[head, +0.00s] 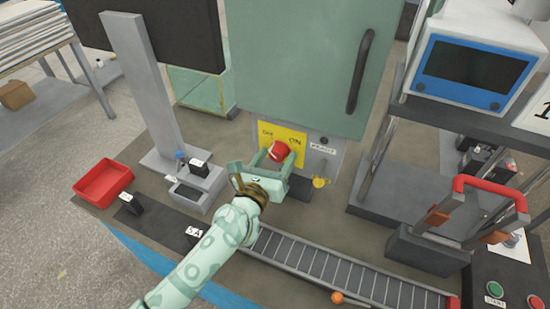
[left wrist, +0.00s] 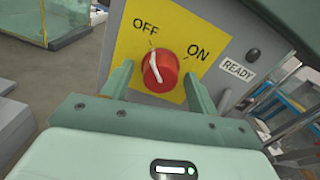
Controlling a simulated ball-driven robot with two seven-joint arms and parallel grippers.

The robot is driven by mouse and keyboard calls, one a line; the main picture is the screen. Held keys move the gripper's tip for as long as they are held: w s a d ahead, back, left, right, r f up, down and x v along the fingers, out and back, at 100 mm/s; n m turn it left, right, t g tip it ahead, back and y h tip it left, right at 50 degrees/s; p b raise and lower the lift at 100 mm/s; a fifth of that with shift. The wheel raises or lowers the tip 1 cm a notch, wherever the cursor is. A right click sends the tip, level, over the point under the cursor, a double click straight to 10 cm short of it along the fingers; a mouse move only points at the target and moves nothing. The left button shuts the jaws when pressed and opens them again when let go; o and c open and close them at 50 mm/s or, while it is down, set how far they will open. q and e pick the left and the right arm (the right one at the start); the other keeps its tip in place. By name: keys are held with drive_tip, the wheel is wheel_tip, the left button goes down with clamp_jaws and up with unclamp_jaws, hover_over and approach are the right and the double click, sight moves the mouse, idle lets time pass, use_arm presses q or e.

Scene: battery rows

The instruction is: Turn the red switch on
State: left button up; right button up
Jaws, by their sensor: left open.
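The red switch (head: 279,150) is a round knob on a yellow plate (head: 296,137) marked OFF and ON, below the green cabinet door. In the left wrist view the red switch (left wrist: 160,70) has a white pointer line that leans up and left, towards the OFF mark. My left gripper (head: 274,162) is open in front of the switch. In the left wrist view, its fingers (left wrist: 157,84) stand on either side of the knob, with visible gaps between them and it. My right gripper is not in view.
A padlock-like yellow thing (head: 320,183) hangs right of the plate. A conveyor (head: 330,272) runs along the front. A red tray (head: 103,183) and small black blocks lie to the left. A grey post (head: 145,85) stands left of the cabinet (head: 290,60).

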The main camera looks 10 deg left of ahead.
use_arm(q)
drive_tip(key=c, duration=1)
